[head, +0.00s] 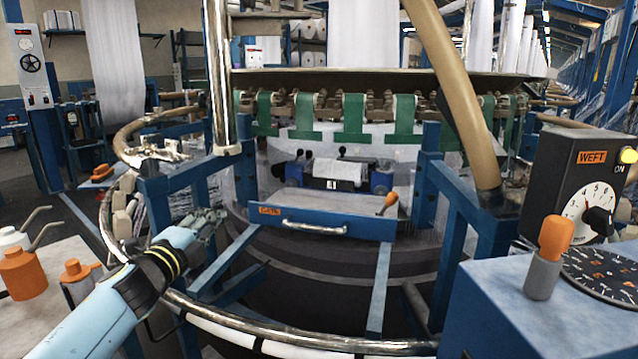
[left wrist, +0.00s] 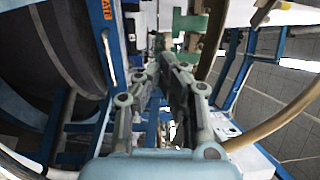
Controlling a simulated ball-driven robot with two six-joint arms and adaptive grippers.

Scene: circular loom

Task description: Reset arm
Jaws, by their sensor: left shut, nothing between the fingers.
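My left gripper (head: 208,222) is in the head view at the left of the loom. Its light blue arm comes in from the lower left. The gripper is shut and empty, in front of a blue frame post. In the left wrist view the gripper's fingers (left wrist: 170,62) meet near the middle with nothing between them. The circular loom's blue gate (head: 325,218) stands to the right of the gripper, with a metal handle (head: 314,228) on its front. The gripper is apart from that handle. My right gripper does not show in the head view.
A shiny curved rail (head: 300,338) runs around the loom's front. At right stand a WEFT control box (head: 573,178) and an orange-topped lever (head: 548,255) on a blue cabinet. A tan pole (head: 455,85) slants down at right.

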